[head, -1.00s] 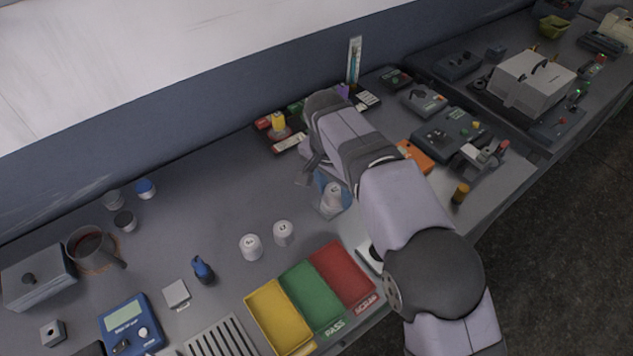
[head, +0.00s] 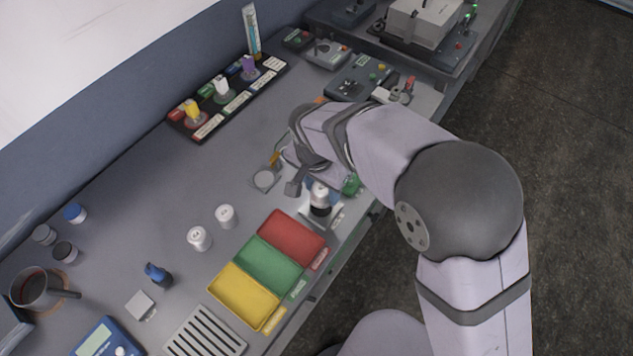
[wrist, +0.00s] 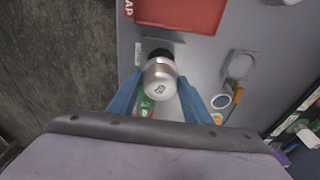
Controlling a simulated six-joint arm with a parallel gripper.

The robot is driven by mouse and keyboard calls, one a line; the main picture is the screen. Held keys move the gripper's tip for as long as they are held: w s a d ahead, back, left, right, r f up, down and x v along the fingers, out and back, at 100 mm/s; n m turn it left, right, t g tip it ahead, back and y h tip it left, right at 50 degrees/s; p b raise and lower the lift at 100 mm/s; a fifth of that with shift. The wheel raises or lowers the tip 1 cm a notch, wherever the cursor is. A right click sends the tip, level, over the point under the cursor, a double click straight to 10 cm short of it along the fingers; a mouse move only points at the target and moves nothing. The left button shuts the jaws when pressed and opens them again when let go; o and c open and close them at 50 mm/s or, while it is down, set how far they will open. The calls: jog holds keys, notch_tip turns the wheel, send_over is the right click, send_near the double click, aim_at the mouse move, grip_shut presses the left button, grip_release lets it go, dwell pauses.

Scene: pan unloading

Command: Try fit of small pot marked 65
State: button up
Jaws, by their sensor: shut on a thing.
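A small white pot (wrist: 161,86) sits between the two blue fingers of my gripper (wrist: 159,77) in the wrist view. Its top carries a mark that looks like 65, but is small. My gripper is shut on it. In the head view the pot (head: 319,191) is right of the red tray, near the bench's front edge. A black round piece (wrist: 161,54) shows at the pot's far side in the wrist view, on a grey plate. The head view shows dark below the pot; I cannot tell whether pot and black piece touch.
A red tray (head: 292,237), green tray (head: 268,265) and yellow tray (head: 243,291) stand left of the pot. Two more white pots (head: 199,238) (head: 225,216) stand behind them. A green item (head: 351,184) lies close right of the gripper. A grey disc (head: 264,179) lies behind it.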

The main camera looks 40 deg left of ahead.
jog(key=shift+f, duration=0.3)
jog(key=shift+f+b, duration=1.6)
jog(key=shift+f, duration=0.25)
jog(key=shift+f, duration=0.35)
dwell(0.6)
jog(key=o, duration=1.2)
jog(key=shift+c, duration=0.2)
jog(key=shift+r+b, duration=0.15)
jog(key=shift+b, duration=0.15)
jog(key=shift+s+r+b, duration=0.2)
jog(key=shift+r+b, duration=0.15)
jog(key=shift+r, duration=0.85)
jog(key=shift+s+r+b, duration=0.15)
jog(key=shift+r+b, duration=0.15)
jog(key=shift+r, duration=0.85)
jog(key=shift+s+r+b, duration=0.2)
jog(key=shift+r+b, duration=0.15)
jog(key=shift+r, duration=0.85)
